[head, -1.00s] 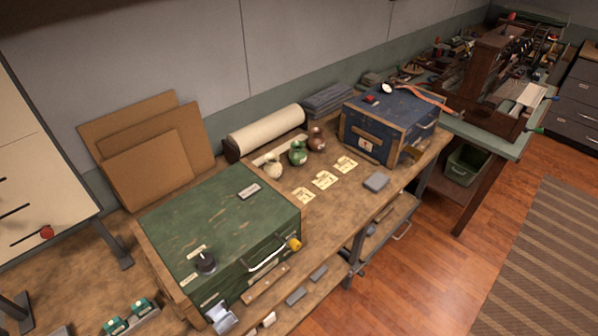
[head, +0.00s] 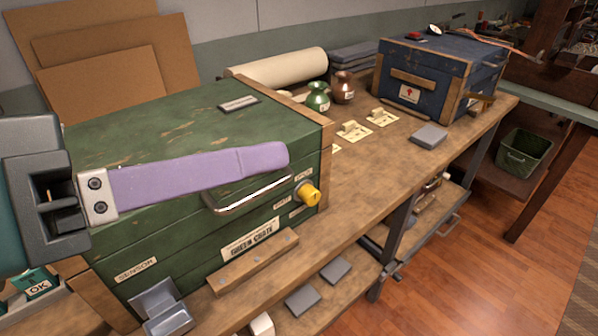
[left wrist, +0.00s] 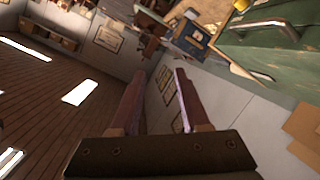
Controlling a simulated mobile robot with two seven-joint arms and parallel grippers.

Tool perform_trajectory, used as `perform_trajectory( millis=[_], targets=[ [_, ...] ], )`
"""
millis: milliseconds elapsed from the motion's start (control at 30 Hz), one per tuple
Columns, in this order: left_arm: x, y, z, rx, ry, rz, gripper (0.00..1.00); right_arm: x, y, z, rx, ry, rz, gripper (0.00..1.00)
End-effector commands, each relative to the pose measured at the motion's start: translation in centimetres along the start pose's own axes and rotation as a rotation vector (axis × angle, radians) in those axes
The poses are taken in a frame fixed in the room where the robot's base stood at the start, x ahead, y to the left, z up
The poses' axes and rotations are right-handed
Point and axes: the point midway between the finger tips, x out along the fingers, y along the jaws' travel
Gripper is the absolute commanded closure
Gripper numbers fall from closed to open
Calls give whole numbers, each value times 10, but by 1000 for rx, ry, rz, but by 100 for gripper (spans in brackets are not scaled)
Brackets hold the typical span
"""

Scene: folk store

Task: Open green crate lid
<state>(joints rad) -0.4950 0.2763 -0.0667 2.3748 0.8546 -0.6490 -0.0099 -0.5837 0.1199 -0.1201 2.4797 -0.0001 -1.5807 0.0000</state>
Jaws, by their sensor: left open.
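The green crate (head: 255,243) stands on the workbench, its lid (head: 190,125) lying flat and shut. A metal handle (head: 255,195) and a yellow knob (head: 308,193) are on its front, above a "GREEN CRATE" label. My left gripper (head: 278,157) reaches in from the left, its purple finger across the front of the crate, tip just above the handle. Contact cannot be told. The left wrist view shows two parted fingers (left wrist: 161,75) with nothing between them, and the crate (left wrist: 295,55) with its handle at upper right. The black lid knob is hidden now. My right gripper is not in view.
A blue crate (head: 420,85) stands at the bench's far right end. Cardboard sheets (head: 105,60) lean behind. Wooden floor is free in front.

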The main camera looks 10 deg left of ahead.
Motion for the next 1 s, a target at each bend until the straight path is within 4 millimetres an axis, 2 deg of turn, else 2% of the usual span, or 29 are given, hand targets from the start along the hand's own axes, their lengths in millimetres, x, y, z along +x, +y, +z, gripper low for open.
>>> perform_trajectory(
  millis=[33, 100, 300, 400, 500, 600, 733, 867, 1000],
  targets=[
    [13, -28, 31, -25, 44, 19, 54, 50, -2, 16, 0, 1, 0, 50],
    [21, -44, 42, -70, 112, 48, 54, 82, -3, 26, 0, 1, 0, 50],
    [36, -100, 72, -209, 304, 110, 54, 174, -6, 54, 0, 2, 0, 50],
    [40, -126, 82, -274, 387, 126, 54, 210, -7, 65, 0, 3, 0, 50],
    [41, -146, 89, -328, 452, 135, 54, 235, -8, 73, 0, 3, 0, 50],
    [41, -161, 93, -368, 498, 139, 54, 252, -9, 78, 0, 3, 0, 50],
    [40, -170, 93, -395, 531, 140, 54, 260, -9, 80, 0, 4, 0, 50],
    [45, -169, 85, -404, 541, 141, 54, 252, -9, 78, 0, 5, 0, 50],
    [62, -166, 70, -404, 541, 143, 54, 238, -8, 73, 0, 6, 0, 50]
  ],
)
